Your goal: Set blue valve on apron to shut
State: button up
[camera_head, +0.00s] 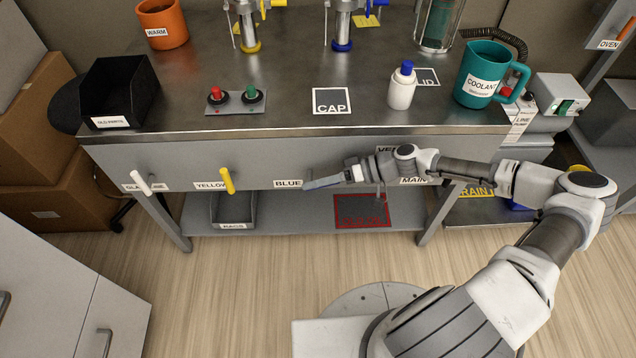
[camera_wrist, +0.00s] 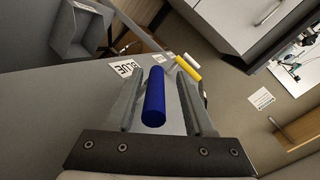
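The blue valve handle (camera_wrist: 154,98) shows in the wrist view as a short blue rod between the two fingers of my gripper (camera_wrist: 160,95). The fingers are apart, with a visible gap on the handle's right and a narrower one on its left. The BLUE label (camera_wrist: 125,68) is on the apron beside it. In the head view my gripper (camera_head: 322,182) is at the apron (camera_head: 270,160), just right of the BLUE label (camera_head: 288,184). The blue handle is hidden there by my gripper.
A yellow handle (camera_head: 228,181) and a white handle (camera_head: 142,183) stick out of the apron to the left. The MAIN label (camera_head: 412,181) is behind my arm at right. A lower shelf (camera_head: 290,215) holds a dark bin (camera_head: 233,210).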

jog(key=shift+d, duration=0.2)
jog(key=shift+d+r, duration=0.1)
jog(key=shift+d, duration=0.25)
jog(key=p+v, duration=0.3)
jog(key=v, duration=1.3)
jog(key=shift+r, duration=0.25)
jog(key=shift+d, duration=0.15)
